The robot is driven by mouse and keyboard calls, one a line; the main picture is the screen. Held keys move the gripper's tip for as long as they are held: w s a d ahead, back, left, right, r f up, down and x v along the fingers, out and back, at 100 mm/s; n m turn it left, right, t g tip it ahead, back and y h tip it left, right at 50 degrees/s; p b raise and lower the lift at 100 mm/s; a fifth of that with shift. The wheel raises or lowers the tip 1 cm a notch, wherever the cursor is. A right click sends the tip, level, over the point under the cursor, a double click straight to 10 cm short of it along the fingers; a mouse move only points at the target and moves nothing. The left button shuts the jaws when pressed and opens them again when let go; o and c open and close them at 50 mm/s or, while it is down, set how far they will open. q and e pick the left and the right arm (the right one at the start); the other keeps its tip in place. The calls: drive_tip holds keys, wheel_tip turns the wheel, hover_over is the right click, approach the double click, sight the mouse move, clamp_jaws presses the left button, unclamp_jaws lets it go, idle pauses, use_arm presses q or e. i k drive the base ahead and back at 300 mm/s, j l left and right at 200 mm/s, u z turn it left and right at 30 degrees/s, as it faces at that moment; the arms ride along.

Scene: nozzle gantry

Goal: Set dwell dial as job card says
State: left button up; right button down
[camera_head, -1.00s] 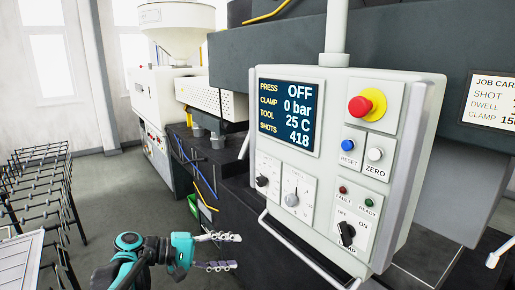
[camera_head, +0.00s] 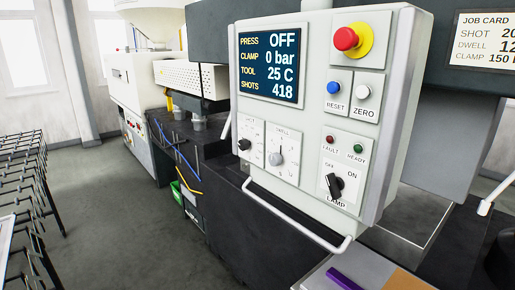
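The grey control panel (camera_head: 317,173) fills the middle of the head view. The dwell dial (camera_head: 277,157), a light knob on a white plate, sits low on its left side; its setting is too small to read. A dark shot dial (camera_head: 244,145) is left of it. The job card (camera_head: 484,39) at the top right shows shot 20-something, dwell 12-something and clamp 150, cut off by the picture edge. The display (camera_head: 270,66) reads press OFF, clamp 0 bar, tool 25 C, shots 418. Neither gripper is in view.
A handle bar (camera_head: 297,225) runs below the panel. A purple object (camera_head: 343,279) lies below. A wire rack (camera_head: 30,185) stands left; the floor between is clear.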

sight(275, 159)
drive_tip(key=k+z, duration=0.15)
drive_tip(key=z, duration=0.3)
drive_tip(key=k+l+z, duration=0.15)
drive_tip(key=z, duration=0.25)
drive_tip(key=k+l+z, duration=0.15)
drive_tip(key=z, duration=0.3)
drive_tip(key=i+l, duration=0.05)
drive_tip(key=l, duration=0.05)
